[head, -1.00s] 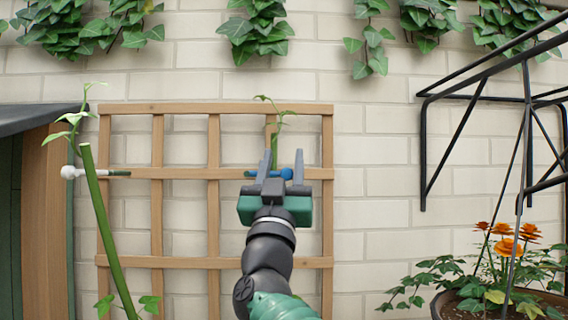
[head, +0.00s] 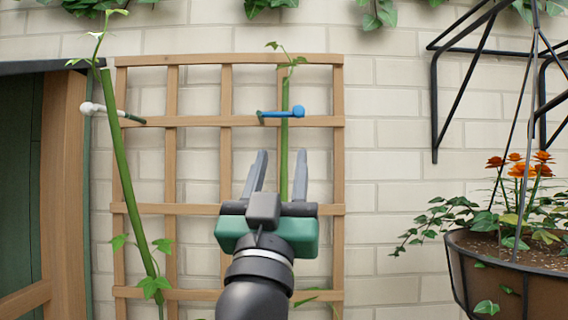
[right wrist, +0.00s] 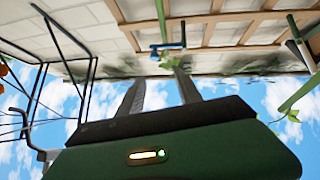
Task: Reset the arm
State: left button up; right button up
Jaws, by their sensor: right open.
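My right gripper (head: 277,178) is open and empty, its two grey fingers pointing up in front of the lower middle of the wooden trellis (head: 226,122). Its fingers also show in the right wrist view (right wrist: 158,90). A green stem (head: 284,140) rises behind the fingers, with a blue-headed clip (head: 297,111) across it above the fingertips. The clip is apart from the gripper. A second green stem (head: 122,165) leans at the left, with a white-headed clip (head: 93,109) near its upper part. My left gripper is not in view.
A hanging planter (head: 515,285) with orange flowers (head: 519,168) is at the right, below a black wall bracket (head: 436,105). A wooden post (head: 62,185) stands at the left. Ivy (head: 270,5) hangs along the top of the brick wall. The wall between trellis and planter is clear.

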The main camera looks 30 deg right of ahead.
jog(key=shift+w+d+f, duration=0.1)
jog(key=shift+w+d, duration=0.05)
jog(key=w+a+f+n+g+y+b, duration=0.1)
jog(key=w+a+f+n+y, duration=0.3)
jog(key=f, duration=1)
jog(key=w+f+n+g+y+b, duration=0.1)
jog(key=w+f+n+y, duration=0.2)
jog(key=w+f+y, duration=0.7)
jog(key=w+a+f+n+g+y+b, duration=0.1)
jog(key=w+a+f+n+g+y, duration=0.15)
jog(key=f, duration=1.45)
jog(key=s+f+g+y, duration=0.1)
jog(key=s+f+g, duration=0.25)
jog(key=f, duration=0.65)
jog(key=s+f+g+y, duration=0.15)
jog(key=s+f, duration=0.35)
jog(key=f, duration=0.6)
jog(key=s+d+f+m+g+h+b, duration=0.1)
jog(key=s+f+g, duration=0.7)
jog(key=s+f, duration=0.8)
jog(key=shift+s+b, duration=0.45)
jog(key=shift+s, duration=0.15)
